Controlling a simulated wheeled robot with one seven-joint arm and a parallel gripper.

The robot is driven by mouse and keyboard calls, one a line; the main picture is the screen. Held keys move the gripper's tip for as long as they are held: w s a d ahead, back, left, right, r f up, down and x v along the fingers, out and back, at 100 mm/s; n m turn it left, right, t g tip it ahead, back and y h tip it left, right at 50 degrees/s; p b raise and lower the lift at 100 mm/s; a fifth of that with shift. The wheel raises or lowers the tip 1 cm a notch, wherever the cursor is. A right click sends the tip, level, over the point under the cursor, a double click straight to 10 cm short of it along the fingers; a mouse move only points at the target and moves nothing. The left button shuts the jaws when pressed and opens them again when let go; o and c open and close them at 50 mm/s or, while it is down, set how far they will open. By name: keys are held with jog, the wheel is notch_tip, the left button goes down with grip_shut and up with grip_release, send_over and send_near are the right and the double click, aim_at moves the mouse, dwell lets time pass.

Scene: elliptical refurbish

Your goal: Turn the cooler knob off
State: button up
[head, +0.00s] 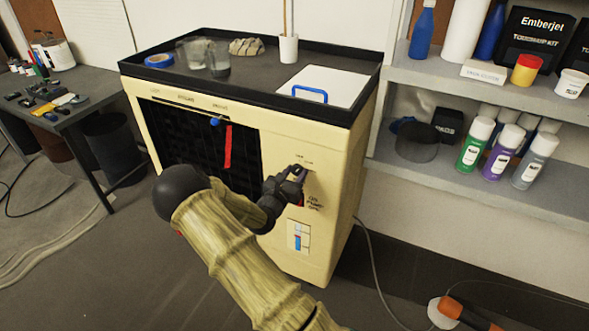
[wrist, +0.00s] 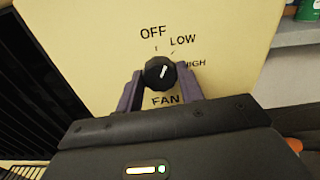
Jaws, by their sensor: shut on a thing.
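The cooler (head: 277,150) is a cream cabinet with a dark grille at its front left. Its round black knob (wrist: 156,80) is on the front panel, below the printed words OFF, LOW and HIGH and above FAN. The knob's white mark tilts up and right, roughly toward the LOW tick rather than OFF. My gripper (wrist: 161,76) is shut on the knob, one finger on each side. In the head view my gripper (head: 290,182) is at the panel's upper right and mostly hides the knob.
A red ribbon (head: 228,147) hangs over the grille. The cooler's top carries glasses (head: 217,60), a white cup (head: 288,48) and a white board (head: 330,86). Shelves with spray cans (head: 473,143) stand at right, a workbench (head: 75,108) at left. A cable lies on the floor.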

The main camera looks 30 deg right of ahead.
jog(key=n+p, duration=0.1)
jog(key=p, duration=0.1)
jog(key=n+p, duration=0.1)
jog(key=n, duration=0.1)
jog(key=shift+r+p, duration=0.3)
jog(key=shift+p, duration=0.05)
jog(key=shift+f+n+p, duration=0.2)
jog(key=shift+n+p, duration=0.95)
jog(key=shift+n, duration=0.35)
jog(key=o, duration=1)
jog(key=v, duration=1.7)
jog(key=shift+s+a+f+b, duration=0.15)
jog(key=shift+a+b, duration=0.05)
jog(key=shift+b, duration=0.15)
